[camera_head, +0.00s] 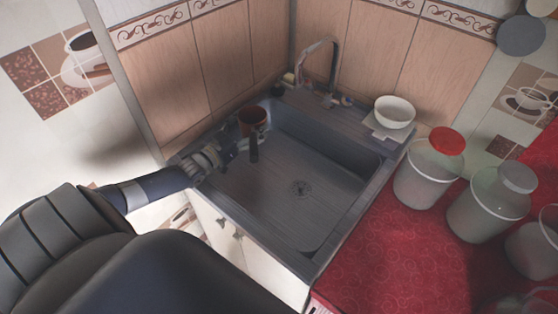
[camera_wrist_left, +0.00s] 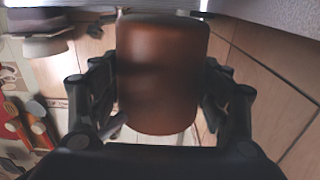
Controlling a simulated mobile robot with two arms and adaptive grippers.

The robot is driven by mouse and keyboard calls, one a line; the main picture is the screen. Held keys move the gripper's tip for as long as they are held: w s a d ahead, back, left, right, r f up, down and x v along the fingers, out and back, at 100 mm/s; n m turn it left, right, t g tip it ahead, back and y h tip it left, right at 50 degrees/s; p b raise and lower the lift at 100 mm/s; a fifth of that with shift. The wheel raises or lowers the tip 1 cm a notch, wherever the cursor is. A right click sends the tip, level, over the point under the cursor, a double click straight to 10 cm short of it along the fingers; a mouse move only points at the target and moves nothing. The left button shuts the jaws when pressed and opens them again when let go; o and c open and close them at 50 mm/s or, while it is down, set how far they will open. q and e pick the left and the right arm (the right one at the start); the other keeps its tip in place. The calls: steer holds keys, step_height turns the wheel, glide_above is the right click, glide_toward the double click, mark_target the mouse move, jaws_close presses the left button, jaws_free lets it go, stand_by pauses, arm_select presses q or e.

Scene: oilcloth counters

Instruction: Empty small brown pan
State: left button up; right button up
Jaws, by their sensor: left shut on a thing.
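The small brown pan (camera_head: 252,118) is over the back left part of the sink, with its dark handle (camera_head: 254,149) pointing down in the head view. In the left wrist view the pan (camera_wrist_left: 162,75) fills the middle, between the two fingers. My left gripper (camera_head: 229,146) is shut on the pan, reaching in from the left over the sink's left edge. The pan looks tilted; its contents cannot be made out. My right gripper is not in view.
The grey metal sink (camera_head: 290,215) has an empty basin with a drain (camera_head: 299,188). A faucet (camera_head: 331,72) stands behind it. A white bowl (camera_head: 394,111) sits at the back right. Lidded containers (camera_head: 429,180) stand on the red counter (camera_head: 385,240).

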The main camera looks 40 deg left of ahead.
mark_target(254, 130)
arm_select(q)
steer(key=shift+d+r, duration=0.15)
steer(key=shift+r, duration=0.15)
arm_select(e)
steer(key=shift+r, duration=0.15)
arm_select(q)
steer(key=shift+s+d+r+m+t+p, duration=0.15)
steer(key=shift+d+r+m+t+p, duration=0.2)
steer(key=shift+m, duration=0.4)
steer(key=shift+s+d+r+m+t+p, duration=0.1)
steer(key=shift+s+d+r+m+t, duration=0.1)
steer(key=shift+d+m, duration=0.4)
steer(key=shift+s+d+r+m+t+h, duration=0.2)
steer(key=shift+d+r+m+h, duration=0.25)
steer(key=shift+m, duration=0.75)
steer(key=shift+s+d+r+m+t+h, duration=0.15)
steer(key=shift+d+r+m, duration=0.4)
steer(key=shift+m, duration=0.7)
steer(key=shift+s+d+r+m+t+h, duration=0.15)
steer(key=shift+d+r+m+h, duration=0.35)
steer(key=shift+m, duration=0.7)
steer(key=shift+s+d+r+m+h+b, duration=0.1)
steer(key=shift+r+m+h+b, duration=0.15)
steer(key=shift+m, duration=0.65)
steer(key=shift+d+r+m+h+b, duration=0.1)
steer(key=shift+r+m+h+b, duration=0.15)
steer(key=shift+m, duration=0.65)
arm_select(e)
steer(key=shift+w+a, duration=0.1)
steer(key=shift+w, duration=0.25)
